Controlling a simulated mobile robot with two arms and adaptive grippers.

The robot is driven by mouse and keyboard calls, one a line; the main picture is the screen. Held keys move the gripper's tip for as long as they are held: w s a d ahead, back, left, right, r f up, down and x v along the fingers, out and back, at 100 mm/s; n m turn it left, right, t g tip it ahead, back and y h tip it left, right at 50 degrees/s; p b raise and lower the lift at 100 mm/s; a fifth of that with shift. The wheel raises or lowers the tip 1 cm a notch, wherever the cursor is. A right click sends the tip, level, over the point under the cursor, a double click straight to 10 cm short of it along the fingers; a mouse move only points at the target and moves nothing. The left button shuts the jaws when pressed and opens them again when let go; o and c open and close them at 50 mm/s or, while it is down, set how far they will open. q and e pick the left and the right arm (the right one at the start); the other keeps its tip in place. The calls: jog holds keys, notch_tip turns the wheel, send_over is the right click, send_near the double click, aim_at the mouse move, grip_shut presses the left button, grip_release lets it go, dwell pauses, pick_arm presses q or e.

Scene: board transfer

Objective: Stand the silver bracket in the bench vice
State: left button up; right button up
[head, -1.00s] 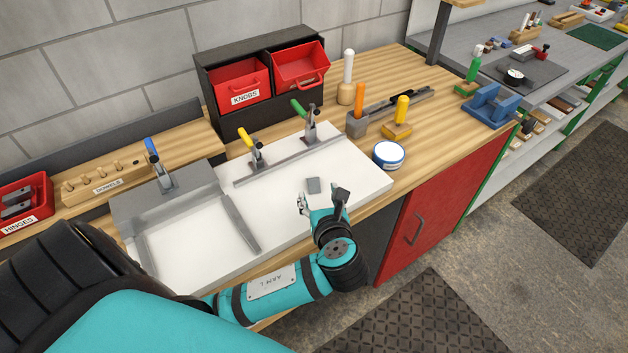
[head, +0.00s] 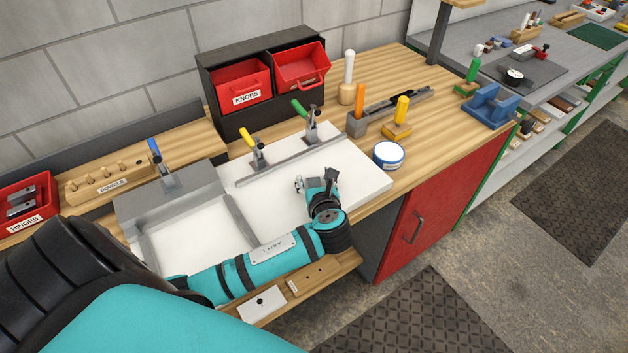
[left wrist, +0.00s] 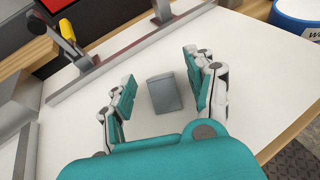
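The silver bracket (left wrist: 164,93) is a small grey block lying on the white board (head: 262,200). In the head view it is hidden behind my left gripper (head: 315,183). In the left wrist view my left gripper (left wrist: 160,83) is open, with one finger on each side of the bracket. My right gripper is not in view.
Toggle clamps with yellow (head: 248,142) and green (head: 300,107) handles stand along the board's back fence. A round blue-and-white tin (head: 389,155), a yellow-handled tool (head: 401,112) and a grey holder with an orange handle (head: 358,120) stand between board and vice.

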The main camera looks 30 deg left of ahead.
pick_arm(q)
grip_shut()
